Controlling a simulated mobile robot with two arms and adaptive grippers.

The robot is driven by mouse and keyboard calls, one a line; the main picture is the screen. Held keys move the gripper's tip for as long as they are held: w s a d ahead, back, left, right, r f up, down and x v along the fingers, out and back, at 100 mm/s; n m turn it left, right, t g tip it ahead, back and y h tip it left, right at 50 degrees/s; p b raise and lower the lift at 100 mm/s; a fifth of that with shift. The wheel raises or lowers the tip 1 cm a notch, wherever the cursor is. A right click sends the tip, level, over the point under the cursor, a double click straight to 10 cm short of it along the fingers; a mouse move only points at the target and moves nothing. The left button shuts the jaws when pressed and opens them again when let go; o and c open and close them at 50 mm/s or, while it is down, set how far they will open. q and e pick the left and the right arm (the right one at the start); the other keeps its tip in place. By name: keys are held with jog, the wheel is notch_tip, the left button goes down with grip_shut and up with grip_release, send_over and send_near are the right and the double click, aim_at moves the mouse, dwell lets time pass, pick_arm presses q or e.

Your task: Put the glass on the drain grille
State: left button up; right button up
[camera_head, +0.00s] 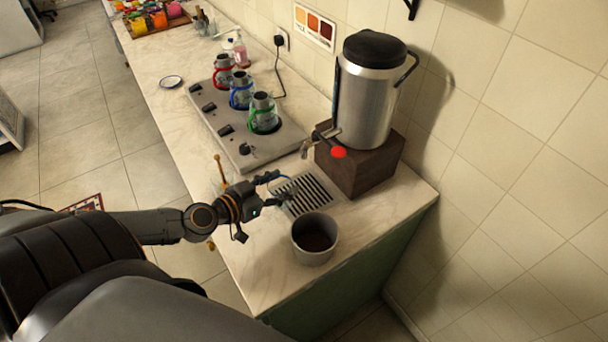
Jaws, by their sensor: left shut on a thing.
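The drain grille (313,192) is a slotted metal plate set in the counter below the samovar's tap. My left gripper (277,190) reaches in from the left and is shut at the left edge of the grille. What it holds is small and mostly hidden by the fingers; a clear, bluish rim (267,178) shows beside them, which looks like part of the glass. I cannot tell whether it touches the grille. My right gripper is not in view.
A steel samovar (367,95) with a red-knobbed tap stands on a dark wooden block (362,165) behind the grille. A metal pot (314,241) with dark contents stands in front. A hob (240,125) carries three pots with coloured handles. The counter's right corner is bare.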

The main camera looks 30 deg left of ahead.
pick_arm(q)
jog(key=shift+f+p+x, duration=0.2)
jog(key=shift+x, duration=2)
jog(key=shift+f+p+x, duration=0.2)
jog(key=shift+x, duration=1.95)
jog(key=shift+s+f, duration=0.1)
jog(key=o, duration=1.2)
jog(key=shift+f, duration=0.1)
